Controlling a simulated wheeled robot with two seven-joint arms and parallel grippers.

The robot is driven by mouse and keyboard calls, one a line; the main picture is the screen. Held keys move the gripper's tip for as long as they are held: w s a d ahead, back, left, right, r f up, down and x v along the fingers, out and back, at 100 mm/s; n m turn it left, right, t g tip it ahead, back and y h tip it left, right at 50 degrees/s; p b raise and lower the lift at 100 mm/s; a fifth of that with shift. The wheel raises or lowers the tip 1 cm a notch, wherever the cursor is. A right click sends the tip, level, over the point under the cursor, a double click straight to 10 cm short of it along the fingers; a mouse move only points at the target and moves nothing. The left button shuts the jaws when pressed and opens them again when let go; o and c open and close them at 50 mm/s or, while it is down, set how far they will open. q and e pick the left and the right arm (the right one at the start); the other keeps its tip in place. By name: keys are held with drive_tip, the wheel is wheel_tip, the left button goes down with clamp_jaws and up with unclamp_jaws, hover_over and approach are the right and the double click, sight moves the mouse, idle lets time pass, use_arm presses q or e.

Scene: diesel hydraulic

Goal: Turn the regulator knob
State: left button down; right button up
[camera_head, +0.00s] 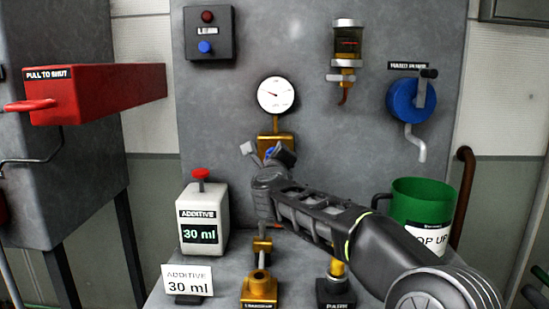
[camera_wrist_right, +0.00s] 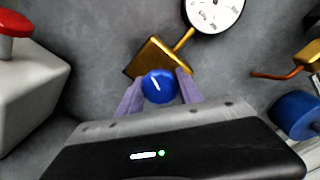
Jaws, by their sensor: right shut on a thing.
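The regulator is a gold block (camera_head: 276,139) on the grey wall panel, below a round white gauge (camera_head: 276,95). Its blue knob (camera_wrist_right: 160,86) has a white mark and faces the right wrist camera, in front of the gold block (camera_wrist_right: 155,57). My right gripper (camera_wrist_right: 160,92) is shut on the knob, with one finger on each side of it. In the head view my right gripper (camera_head: 268,152) covers most of the knob, and only a bit of blue shows. My left gripper is not in view.
An additive dispenser (camera_head: 202,222) with a red top stands left of my right arm. A green container (camera_head: 422,205) stands at right. A blue hand pump (camera_head: 408,100) and a sight glass (camera_head: 347,45) are on the panel. A red box (camera_head: 95,88) juts out at left.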

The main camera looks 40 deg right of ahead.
drive_tip(key=o, duration=1.4)
drive_tip(key=shift+c, duration=0.2)
drive_tip(key=v, duration=0.7)
drive_tip(key=shift+s+a, duration=0.25)
drive_tip(key=shift+s, duration=0.05)
